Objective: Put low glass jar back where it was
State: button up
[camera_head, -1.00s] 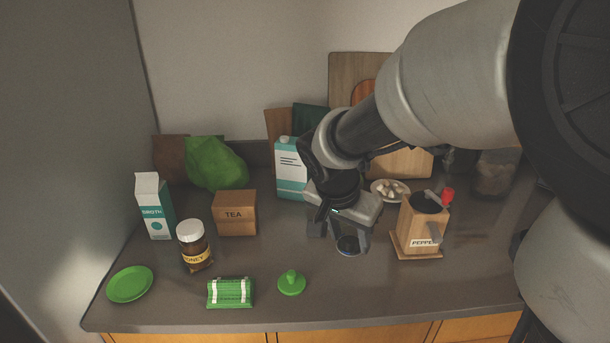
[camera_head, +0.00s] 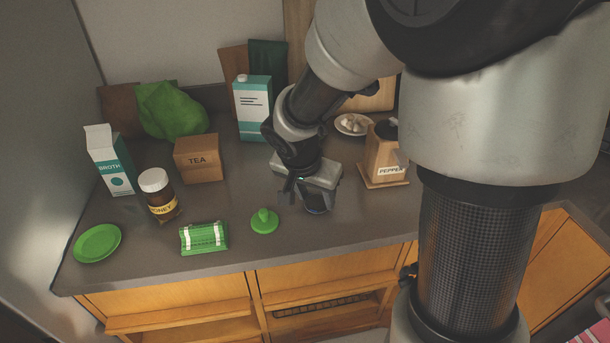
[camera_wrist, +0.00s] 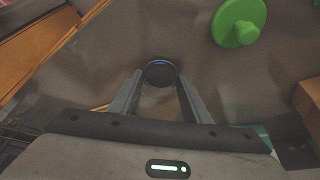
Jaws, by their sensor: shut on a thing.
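My gripper (camera_head: 315,200) is shut on the low glass jar (camera_head: 317,209) over the front part of the counter. The jar shows in the wrist view as clear glass with a dark, round top (camera_wrist: 160,73) between my fingers (camera_wrist: 160,92). In the head view my gripper hides most of it. I cannot tell whether its base touches the counter. The jar is right of the green knobbed lid (camera_head: 264,221) and front-left of the pepper mill (camera_head: 384,158).
A green striped packet (camera_head: 204,238), honey jar (camera_head: 157,194), tea box (camera_head: 198,158), broth carton (camera_head: 110,161) and green plate (camera_head: 97,243) stand to the left. A teal-white carton (camera_head: 253,108) and a garlic dish (camera_head: 353,124) are behind. Maple cabinets (camera_head: 180,305) lie below the counter edge.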

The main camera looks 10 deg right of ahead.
jog(key=shift+f, duration=0.1)
jog(key=shift+f+b, duration=0.25)
jog(key=shift+b, duration=0.05)
jog(key=o, duration=1.2)
jog(key=shift+r, duration=0.1)
jog(key=shift+r, duration=0.1)
jog(key=shift+r+p, duration=0.2)
jog(key=shift+p, duration=0.3)
jog(key=p+v, duration=0.2)
jog(key=v, duration=0.9)
jog(key=s+d+r+n+y, duration=0.1)
jog(key=s+r+n, duration=0.1)
jog(key=s, duration=0.2)
jog(key=s+d+r+n+t+y, duration=0.1)
jog(key=s+r+n, duration=0.2)
jog(key=s, duration=0.2)
jog(key=s+d+r+n+t, duration=0.1)
jog(key=s+r+n, duration=0.1)
jog(key=s, duration=0.3)
jog(key=shift+s+d+r+n+y, duration=0.15)
jog(key=shift+r+n+y, duration=0.15)
jog(key=shift+r+y, duration=0.15)
